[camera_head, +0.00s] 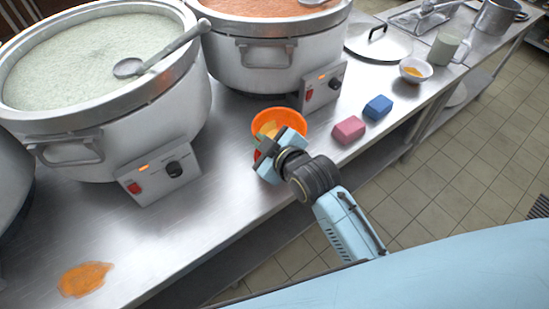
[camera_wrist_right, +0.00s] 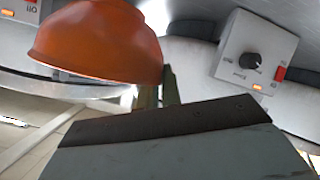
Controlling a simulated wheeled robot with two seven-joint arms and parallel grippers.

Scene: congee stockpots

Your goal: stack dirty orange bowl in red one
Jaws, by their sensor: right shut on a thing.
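The orange bowl (camera_head: 289,116), with yellowish residue inside, is near the counter's front edge, below the right stockpot. My right gripper (camera_head: 268,142) is shut on the near side of its rim. In the right wrist view the orange bowl (camera_wrist_right: 95,40) fills the upper left, against the gripper fingers (camera_wrist_right: 160,92). A small patch of red (camera_head: 257,155) shows beside the gripper, under the orange bowl. It appears to be the red bowl, mostly hidden. I cannot tell whether the two bowls touch. My left gripper is not in view.
Two big stockpots (camera_head: 185,105) (camera_head: 310,55) with control boxes stand behind. A pink sponge (camera_head: 349,130) and a blue sponge (camera_head: 378,107) lie to the right. An orange spill (camera_head: 84,279) marks the front left.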

